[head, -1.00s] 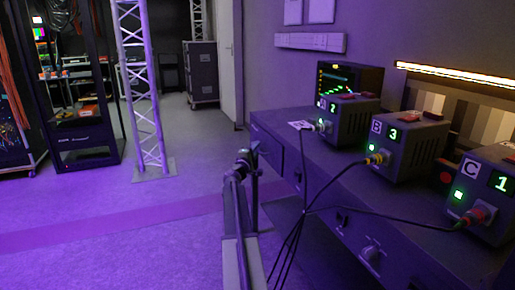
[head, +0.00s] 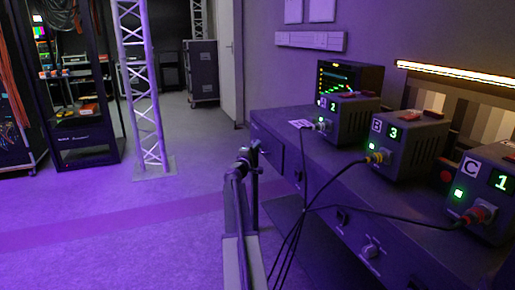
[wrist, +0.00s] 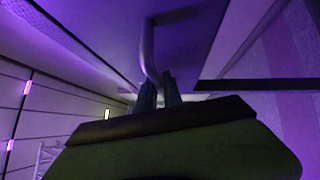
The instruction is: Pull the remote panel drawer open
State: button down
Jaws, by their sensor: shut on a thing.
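The dark desk (head: 345,200) runs along the right side of the head view, with drawer fronts below its top. My gripper (head: 257,148) is at the front of its far-end drawer (head: 271,149); the contact is too small to make out there. In the wrist view a curved metal bar handle (wrist: 148,50) stands off a flat dark panel front (wrist: 190,40). The two fingers of my gripper (wrist: 160,90) are shut on the lower end of the handle. I cannot tell whether the drawer stands out from the desk.
Control boxes marked B (head: 403,140) and C (head: 484,195), with cables hanging over the desk front, are close to my arm's right. A white truss (head: 141,95) and a black rack (head: 75,90) stand farther left. The purple floor (head: 120,235) left of my arm is clear.

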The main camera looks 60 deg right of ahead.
dwell(1.0)
jog(key=w+a, duration=1)
jog(key=a, duration=0.3)
jog(key=w+a, duration=1)
jog(key=a, duration=0.4)
jog(key=shift+w+a, duration=0.2)
jog(key=shift+a, duration=0.1)
jog(key=c, duration=1.8)
grip_release()
jog(key=b+v, duration=0.2)
jog(key=v, duration=1.5)
jog(key=shift+a, duration=0.2)
